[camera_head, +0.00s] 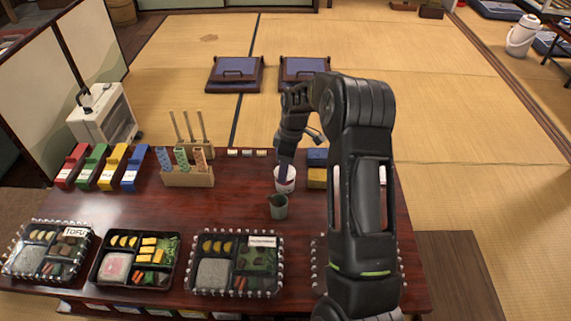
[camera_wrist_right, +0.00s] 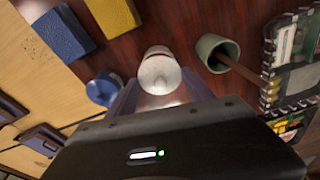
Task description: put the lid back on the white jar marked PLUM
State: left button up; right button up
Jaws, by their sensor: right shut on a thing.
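A small white jar (camera_head: 284,186) with a reddish band near its top stands on the dark table, left of my right arm. Its marking is too small to read. My right gripper (camera_head: 285,163) points down at the jar's top. It is shut on what looks like the lid, mostly hidden by the fingers in the head view. In the right wrist view, the white jar (camera_wrist_right: 158,74) shows just beyond the fingers, with a pale pinkish round part (camera_wrist_right: 160,100) between them. I cannot tell whether lid and jar touch. My left gripper is not in view.
A green cup (camera_head: 278,207) with a stick stands close in front of the jar. Blue (camera_head: 317,155) and yellow (camera_head: 316,178) blocks are just right. A wooden holder (camera_head: 188,178) stands left. Lunch trays (camera_head: 240,292) line the front edge.

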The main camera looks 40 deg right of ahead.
jog(key=shift+f+b, duration=0.3)
jog(key=shift+f, duration=0.45)
dwell(0.9)
jog(key=shift+f, duration=0.15)
dwell(1.4)
jog(key=o, duration=1.7)
jog(key=shift+o, duration=0.2)
jog(key=shift+p, duration=0.3)
jog(key=shift+r+p, duration=2.45)
jog(key=shift+r, duration=1.1)
